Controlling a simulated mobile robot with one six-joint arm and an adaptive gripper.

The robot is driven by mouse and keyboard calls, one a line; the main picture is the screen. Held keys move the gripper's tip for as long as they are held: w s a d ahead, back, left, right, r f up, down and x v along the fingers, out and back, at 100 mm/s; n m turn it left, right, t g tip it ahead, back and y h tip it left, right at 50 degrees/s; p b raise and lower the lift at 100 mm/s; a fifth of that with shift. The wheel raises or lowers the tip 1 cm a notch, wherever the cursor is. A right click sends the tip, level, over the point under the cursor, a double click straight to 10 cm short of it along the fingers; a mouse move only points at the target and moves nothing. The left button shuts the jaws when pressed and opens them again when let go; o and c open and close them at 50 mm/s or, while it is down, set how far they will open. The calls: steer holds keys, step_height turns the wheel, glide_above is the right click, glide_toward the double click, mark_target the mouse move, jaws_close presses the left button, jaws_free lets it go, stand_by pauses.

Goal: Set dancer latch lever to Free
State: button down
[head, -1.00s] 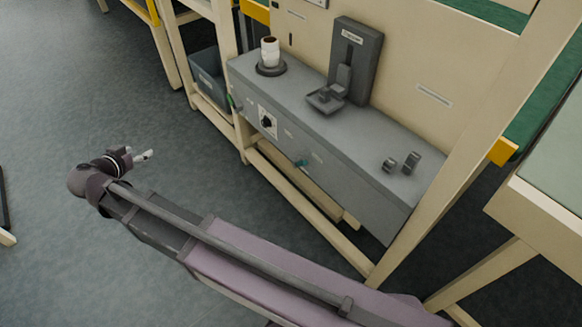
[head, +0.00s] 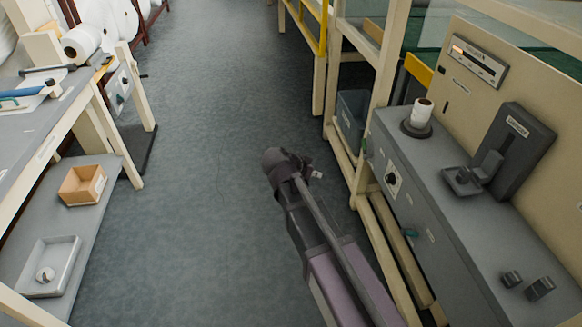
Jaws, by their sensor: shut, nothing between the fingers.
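I cannot tell which part is the dancer latch lever; no label reads as that name. A small teal handle (head: 410,232) sits on the front of the grey cabinet (head: 440,252) at right. A dark knob on a white plate (head: 392,180) is farther along that front. The machine with white rolls at far left bears a dark control (head: 122,85). My gripper (head: 316,174) is small in view, shut and empty, above the floor left of the cabinet and apart from it. Its fingers are partly hidden by my wrist.
Open floor (head: 215,190) runs up the middle. At left a bench (head: 40,125) has a lower shelf with a wooden box (head: 83,185) and a white tray (head: 72,252). White rolls (head: 82,45) hang beyond. On the cabinet stand a small white roll (head: 421,112) and a dark upright device (head: 520,150).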

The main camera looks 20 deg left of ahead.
steer(key=s+d+f+n+g+y, duration=0.1)
steer(key=s+d+f+g+y, duration=0.1)
steer(key=d, duration=0.8)
steer(key=s+d+f+n+g+y, duration=0.1)
steer(key=s+d+f+g, duration=0.1)
steer(key=d, duration=0.9)
steer(key=s+d+f+n+g+y, duration=0.1)
steer(key=s+d, duration=0.4)
steer(key=d, duration=0.6)
steer(key=f+g+y, duration=0.1)
steer(key=g, duration=0.1)
steer(key=shift+s+n+g+y, duration=0.3)
steer(key=shift+s+n+g, duration=0.05)
steer(key=shift+n+g, duration=0.05)
